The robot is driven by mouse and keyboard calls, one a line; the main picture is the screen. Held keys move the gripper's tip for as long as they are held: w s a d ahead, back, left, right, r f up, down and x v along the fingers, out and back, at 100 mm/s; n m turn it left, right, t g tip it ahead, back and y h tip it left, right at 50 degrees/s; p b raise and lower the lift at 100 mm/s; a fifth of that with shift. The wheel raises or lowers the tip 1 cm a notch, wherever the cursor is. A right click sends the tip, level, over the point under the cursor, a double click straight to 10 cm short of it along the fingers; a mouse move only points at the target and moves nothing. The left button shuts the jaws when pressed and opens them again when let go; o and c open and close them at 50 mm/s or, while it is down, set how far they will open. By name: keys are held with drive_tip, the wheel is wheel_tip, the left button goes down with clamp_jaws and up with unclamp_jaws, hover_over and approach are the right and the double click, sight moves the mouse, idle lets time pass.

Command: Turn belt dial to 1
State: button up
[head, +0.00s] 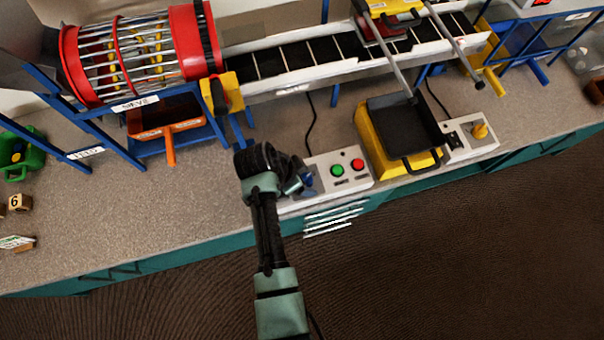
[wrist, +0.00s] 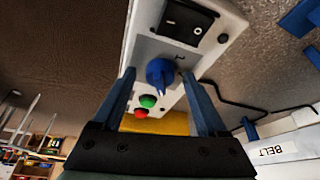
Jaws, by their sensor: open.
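The belt dial is a blue knob (wrist: 160,71) on a white control box (head: 349,184), between a black rocker switch (wrist: 187,20) and the green and red buttons. A small pale mark shows at the knob's edge, but I cannot read its setting. My gripper (wrist: 158,78) is open, with one blue finger on each side of the knob in the wrist view. Neither finger clearly touches it. In the head view my gripper (head: 299,183) is over the left end of the box and largely hides the knob.
The green button (head: 337,170) and red button (head: 358,164) sit close to my gripper. A yellow bin with a black tray (head: 402,128) stands right of the box. Behind is the conveyor belt (head: 300,55), with a red drum sieve (head: 140,50) at left.

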clamp_jaws()
idle(0.3)
